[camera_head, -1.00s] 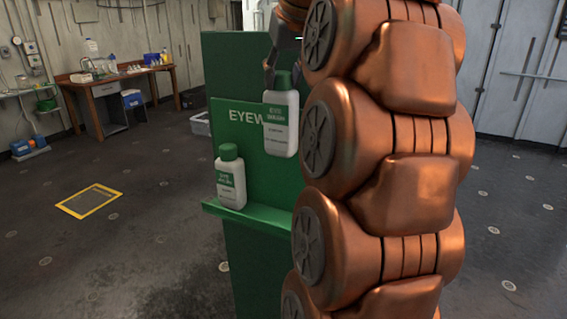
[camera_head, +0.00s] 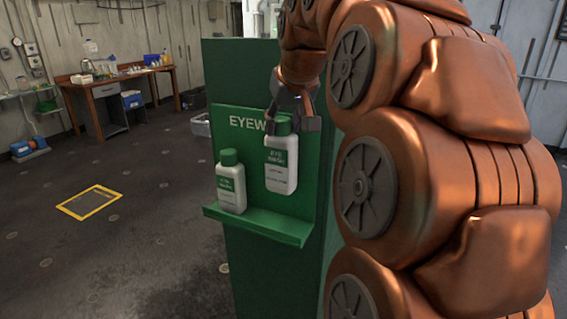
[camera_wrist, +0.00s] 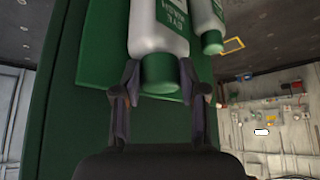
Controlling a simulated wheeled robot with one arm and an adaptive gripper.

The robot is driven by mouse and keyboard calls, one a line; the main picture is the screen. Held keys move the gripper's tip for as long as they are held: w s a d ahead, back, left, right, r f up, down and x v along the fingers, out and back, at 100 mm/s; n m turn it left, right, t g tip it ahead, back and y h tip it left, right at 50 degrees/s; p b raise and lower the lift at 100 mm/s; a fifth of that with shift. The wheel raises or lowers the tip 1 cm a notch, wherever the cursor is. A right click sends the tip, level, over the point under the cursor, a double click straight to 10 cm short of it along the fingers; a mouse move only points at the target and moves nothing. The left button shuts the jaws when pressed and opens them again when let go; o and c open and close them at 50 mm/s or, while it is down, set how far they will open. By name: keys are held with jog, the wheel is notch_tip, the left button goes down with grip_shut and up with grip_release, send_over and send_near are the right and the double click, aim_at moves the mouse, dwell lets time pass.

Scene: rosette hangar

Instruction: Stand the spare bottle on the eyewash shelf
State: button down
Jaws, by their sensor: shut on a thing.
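My gripper (camera_head: 294,108) is shut on the green cap end of the spare bottle (camera_head: 281,168), a white eyewash bottle with a green label. The bottle hangs upright in front of the green board, its base slightly above the green eyewash shelf (camera_head: 262,224); any gap to the shelf is small. In the wrist view the fingers (camera_wrist: 160,80) clasp the spare bottle (camera_wrist: 158,35) just at its green cap. A second eyewash bottle (camera_head: 231,185) stands on the shelf to the left, close beside it but apart; it also shows in the wrist view (camera_wrist: 208,20).
The green eyewash panel (camera_head: 245,70) rises behind the shelf. The shelf's right part (camera_head: 290,232) is free. A wooden bench (camera_head: 110,85) with bottles stands far back left. A yellow-edged floor plate (camera_head: 90,202) lies on open floor to the left.

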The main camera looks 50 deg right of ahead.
aim_at(284, 164)
jog(key=shift+f+p, duration=1.3)
jog(key=shift+f, duration=3.65)
jog(key=c, duration=0.9)
grip_release()
jog(key=shift+r, duration=0.25)
jog(key=b+v, duration=0.4)
jog(key=v, duration=0.8)
jog(key=shift+a+f, duration=0.1)
